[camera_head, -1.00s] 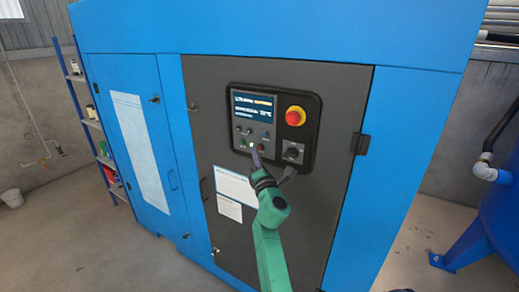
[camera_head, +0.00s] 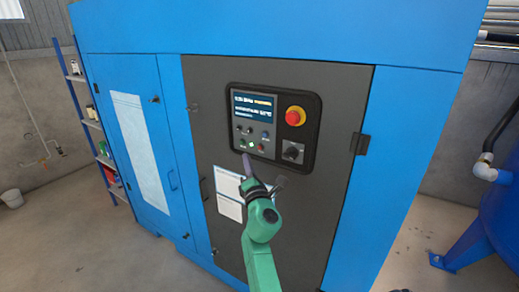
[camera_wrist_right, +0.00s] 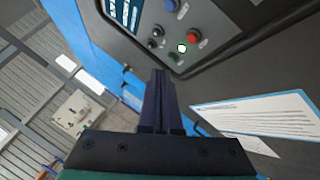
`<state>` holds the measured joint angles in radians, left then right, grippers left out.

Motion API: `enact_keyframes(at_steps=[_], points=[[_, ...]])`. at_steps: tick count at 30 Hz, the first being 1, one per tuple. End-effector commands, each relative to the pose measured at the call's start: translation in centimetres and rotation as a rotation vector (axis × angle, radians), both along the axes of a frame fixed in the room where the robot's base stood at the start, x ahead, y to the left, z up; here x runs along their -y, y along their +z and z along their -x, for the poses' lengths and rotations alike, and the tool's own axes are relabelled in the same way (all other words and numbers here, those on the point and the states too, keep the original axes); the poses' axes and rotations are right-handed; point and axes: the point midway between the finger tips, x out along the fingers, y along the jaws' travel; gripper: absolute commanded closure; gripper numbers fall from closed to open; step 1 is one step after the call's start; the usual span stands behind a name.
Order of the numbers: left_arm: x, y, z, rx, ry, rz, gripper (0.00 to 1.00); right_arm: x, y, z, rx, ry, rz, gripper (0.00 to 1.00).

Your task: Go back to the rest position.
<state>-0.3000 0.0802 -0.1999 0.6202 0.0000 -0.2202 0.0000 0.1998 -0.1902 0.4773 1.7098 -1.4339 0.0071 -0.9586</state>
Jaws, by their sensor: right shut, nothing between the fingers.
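My right gripper (camera_head: 247,158) is in front of the dark grey door of a blue cabinet, just below the control panel (camera_head: 314,140). In the right wrist view its fingers (camera_wrist_right: 158,78) are closed together with nothing between them. They point toward the panel's lower edge, where a lit green button (camera_wrist_right: 182,48) and a red button (camera_wrist_right: 193,36) show. The fingertips appear apart from the buttons. The left gripper is not in view.
The panel has a lit screen (camera_head: 254,107), a red emergency stop (camera_head: 295,116) and a black rotary switch (camera_head: 292,151). Paper sheets (camera_head: 229,185) are on the door. A blue tank (camera_head: 503,215) stands at the right and shelves (camera_head: 92,125) at the left. Floor is bare beside the cabinet.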

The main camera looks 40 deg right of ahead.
Motion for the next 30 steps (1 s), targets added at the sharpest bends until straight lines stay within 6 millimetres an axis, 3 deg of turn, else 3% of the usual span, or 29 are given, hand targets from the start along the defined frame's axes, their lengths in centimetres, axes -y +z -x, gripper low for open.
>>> enact_keyframes(at_steps=[11,14,17,20,21,23,24,26,30], points=[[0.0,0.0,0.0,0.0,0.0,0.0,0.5,0.0,-0.1,0.0,-0.001,0.001,-0.001,1.0],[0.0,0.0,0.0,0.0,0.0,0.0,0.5,-0.5,-1.9,-0.6,-0.012,0.031,-0.057,1.0],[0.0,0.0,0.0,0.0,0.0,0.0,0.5,-2.2,-7.6,-2.0,-0.05,0.11,-0.235,1.0],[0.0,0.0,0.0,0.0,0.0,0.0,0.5,-4.8,-16.5,-2.5,-0.124,0.181,-0.504,1.0],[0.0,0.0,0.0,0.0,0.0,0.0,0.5,-5.9,-20.2,-2.1,-0.159,0.195,-0.616,1.0],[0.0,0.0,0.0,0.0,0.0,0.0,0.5,-7.6,-25.7,-1.1,-0.216,0.196,-0.776,1.0],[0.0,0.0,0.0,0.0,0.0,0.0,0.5,-8.6,-29.2,0.0,-0.254,0.186,-0.878,1.0],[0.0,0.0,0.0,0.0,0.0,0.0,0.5,-10.0,-34.4,2.2,-0.312,0.152,-1.025,1.0],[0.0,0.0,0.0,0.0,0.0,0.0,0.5,-12.7,-45.2,9.5,-0.442,0.003,-1.332,1.0]])
